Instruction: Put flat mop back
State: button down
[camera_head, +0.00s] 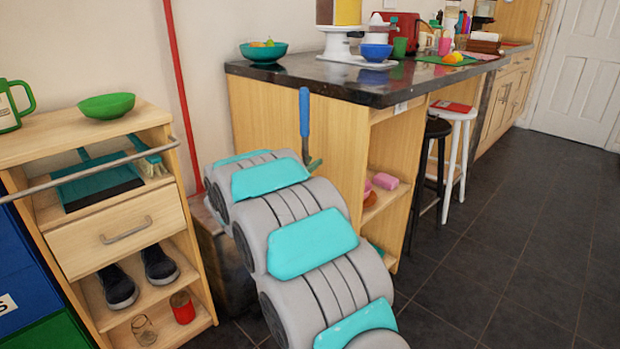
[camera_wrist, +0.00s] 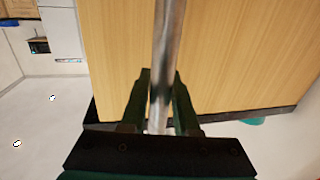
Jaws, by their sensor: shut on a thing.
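My gripper (camera_wrist: 160,88) is shut on a metal pole in the wrist view. The pole, which I take to be the handle of the flat mop (camera_wrist: 168,40), runs from the top edge down between the two dark green fingers. In the head view, the blue upper end of a handle (camera_head: 304,112) stands nearly upright behind my arm, in front of the wooden counter side. The lower part of the mop and its head are hidden, and my arm hides most of the gripper there.
A dark-topped counter (camera_head: 390,88) stands close behind the held handle. A red pole (camera_head: 181,90) leans near the wall at left. A wooden cart (camera_head: 95,150) holds a green bowl, a dustpan, a brush and shoes. Stools (camera_head: 455,150) stand at right. The dark floor there is open.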

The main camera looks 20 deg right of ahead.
jog(key=shift+f, duration=1.85)
jog(key=c, duration=0.7)
grip_release()
jog(key=shift+o, duration=0.2)
jog(key=v, duration=1.2)
jog(key=shift+b, duration=0.3)
jog(key=shift+a, duration=0.1)
